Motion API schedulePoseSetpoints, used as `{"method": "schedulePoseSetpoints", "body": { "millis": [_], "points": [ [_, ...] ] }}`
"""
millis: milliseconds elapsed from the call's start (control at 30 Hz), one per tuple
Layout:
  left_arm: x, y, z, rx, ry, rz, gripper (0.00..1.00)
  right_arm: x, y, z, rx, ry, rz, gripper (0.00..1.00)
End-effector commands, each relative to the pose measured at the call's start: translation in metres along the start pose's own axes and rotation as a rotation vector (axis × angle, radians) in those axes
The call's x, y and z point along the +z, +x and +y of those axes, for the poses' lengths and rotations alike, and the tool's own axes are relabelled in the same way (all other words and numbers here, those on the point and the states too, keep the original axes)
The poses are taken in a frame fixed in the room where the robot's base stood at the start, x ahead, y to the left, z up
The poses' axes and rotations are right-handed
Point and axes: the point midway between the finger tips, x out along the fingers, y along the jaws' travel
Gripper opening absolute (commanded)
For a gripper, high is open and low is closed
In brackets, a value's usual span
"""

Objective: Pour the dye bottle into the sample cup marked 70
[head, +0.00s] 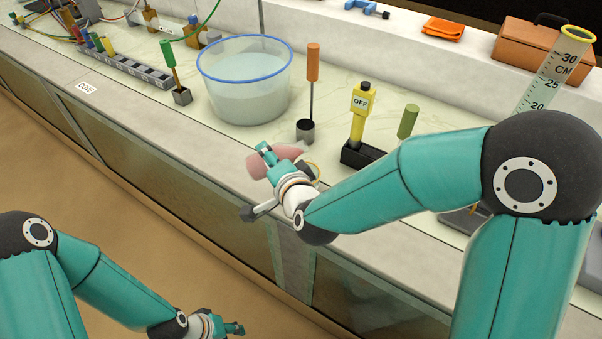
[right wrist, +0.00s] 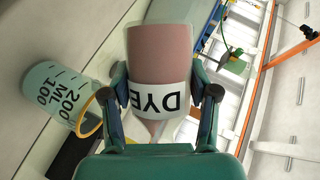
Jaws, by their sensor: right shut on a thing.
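The dye bottle (right wrist: 158,55) has pink contents and a white DYE label that reads upside down in the right wrist view. My right gripper (head: 270,155) is shut on it, a finger on each side. In the head view the pink bottle (head: 257,167) is tilted well over above the bench's front edge, partly hidden by the gripper. A graduated beaker (right wrist: 60,92) with a yellow rim and 200 ML and 100 marks stands beside it. No cup marked 70 can be made out. My left gripper (head: 232,328) is low in front of the bench; its jaws are unclear.
A blue-rimmed water tub (head: 245,85) stands behind the right gripper. An orange-handled tool (head: 312,65), a yellow OFF device (head: 360,110) in a black holder and a green-handled item (head: 408,121) stand to its right. A tall graduated cylinder (head: 550,72) is at the far right.

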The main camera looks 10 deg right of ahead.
Motion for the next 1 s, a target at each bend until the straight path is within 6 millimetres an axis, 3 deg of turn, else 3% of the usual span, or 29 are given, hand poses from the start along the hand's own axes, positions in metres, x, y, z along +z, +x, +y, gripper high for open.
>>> {"method": "schedulePoseSetpoints", "body": {
  "millis": [1000],
  "points": [
    [0.000, 0.014, -0.005, 0.000, 0.000, 0.000, 0.40, 0.003, 0.003, 0.006, -0.024, 0.054, -0.013, 0.23]
  ]
}}
